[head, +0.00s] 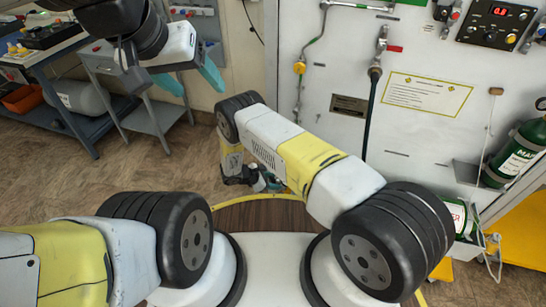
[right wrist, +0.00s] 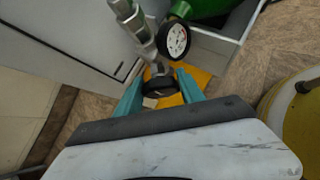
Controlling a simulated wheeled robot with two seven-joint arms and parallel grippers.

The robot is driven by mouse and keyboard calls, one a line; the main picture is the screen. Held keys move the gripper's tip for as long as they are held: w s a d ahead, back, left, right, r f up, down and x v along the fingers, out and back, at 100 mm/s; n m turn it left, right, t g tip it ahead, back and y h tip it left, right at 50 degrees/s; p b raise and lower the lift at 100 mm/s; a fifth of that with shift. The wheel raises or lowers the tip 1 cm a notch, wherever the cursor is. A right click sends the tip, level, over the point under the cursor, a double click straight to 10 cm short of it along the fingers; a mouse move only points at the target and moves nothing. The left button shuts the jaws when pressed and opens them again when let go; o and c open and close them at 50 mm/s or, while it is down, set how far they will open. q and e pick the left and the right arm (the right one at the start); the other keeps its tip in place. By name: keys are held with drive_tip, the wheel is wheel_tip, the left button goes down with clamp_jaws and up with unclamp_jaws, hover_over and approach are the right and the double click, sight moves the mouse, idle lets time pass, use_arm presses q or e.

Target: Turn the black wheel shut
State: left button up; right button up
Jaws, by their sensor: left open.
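The black wheel (right wrist: 159,86) shows in the right wrist view, below a metal valve body (right wrist: 138,28) with a round white gauge (right wrist: 174,40). My right gripper (right wrist: 161,90) has its teal fingers apart, one on each side of the wheel. Small gaps seem to show between fingers and wheel; I cannot tell whether either touches. In the head view, the right gripper's fingers are mostly hidden beyond my arm, and I cannot make out this wheel. My left gripper (head: 191,86) is open and empty at the upper left, away from the wheel.
A green cylinder (head: 519,152) stands at the right. A blue bench (head: 62,116) and a grey cart (head: 152,117) stand at the left. Brown floor lies open between.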

drive_tip(key=c, duration=0.6)
drive_tip(key=shift+m+t, duration=0.4)
drive_tip(key=shift+t, duration=0.2)
drive_tip(key=o, duration=1.3)
drive_tip(key=shift+o, duration=0.2)
